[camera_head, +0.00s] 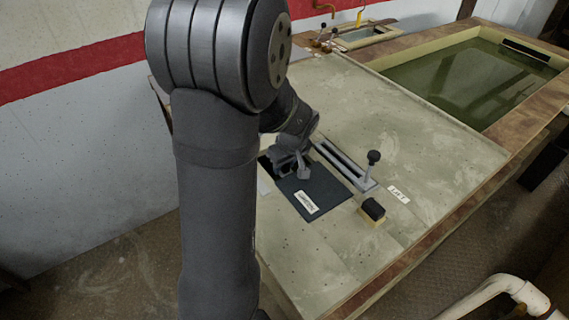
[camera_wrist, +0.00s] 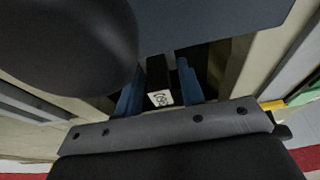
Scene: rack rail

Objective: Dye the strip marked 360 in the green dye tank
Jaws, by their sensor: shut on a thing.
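My gripper (camera_wrist: 159,82) shows two blue fingers in the wrist view, shut on a narrow black piece (camera_wrist: 157,70) between them. This piece carries a white tag (camera_wrist: 161,98) with dark marks; I cannot read it surely as 360. In the head view my gripper (camera_head: 291,165) is low over the table at the back of a dark blue-grey panel, and the held piece cannot be made out. The tank of green liquid (camera_head: 470,80) lies at the upper right, inside a pale rim. No strip hanging in it is visible.
The dark panel (camera_head: 325,192) bears a white label (camera_head: 306,202). A slotted rail with a black-knobbed lever (camera_head: 373,158) stands beside it, near a LIFT label (camera_head: 398,194). A black-topped block (camera_head: 372,212) sits in front. A smaller basin (camera_head: 365,37) is at the back. The table's right part is clear.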

